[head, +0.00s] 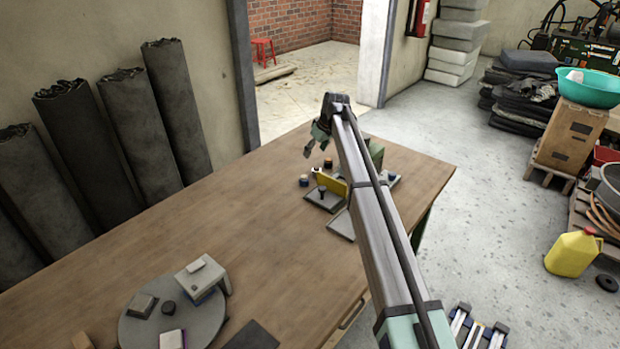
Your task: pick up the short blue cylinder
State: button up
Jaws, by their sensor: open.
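A small short cylinder (304,181), dark blue with a paler top, stands on the brown wooden table (240,215) in the head view, left of a yellow block. It is small in the picture, so its exact colour is hard to tell. My gripper (308,151) is above the table, a little above and behind the cylinder in the picture. It is open, with nothing seen between its fingers. The gripper is small and partly hidden by my arm.
A yellow block (331,183) and grey plates (342,224) lie close to the cylinder, partly behind my arm. Another small dark cylinder (328,163) stands nearby. A round grey disc (140,334) with blocks lies at the front left. The table's middle left is clear.

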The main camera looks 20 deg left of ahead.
jog(key=p, duration=0.2)
send_over(304, 176)
jog(key=d, duration=0.2)
jog(key=f, duration=0.9)
jog(key=shift+s+a+f, duration=0.15)
jog(key=shift+s+f, duration=0.1)
jog(key=shift+s, duration=0.15)
jog(key=shift+d+p+x, duration=0.1)
jog(key=shift+p+x, duration=0.55)
jog(key=shift+x, duration=0.95)
jog(key=shift+d+p+x, duration=0.15)
jog(key=shift+p+x, duration=0.45)
jog(key=shift+x, duration=1)
grip_shut()
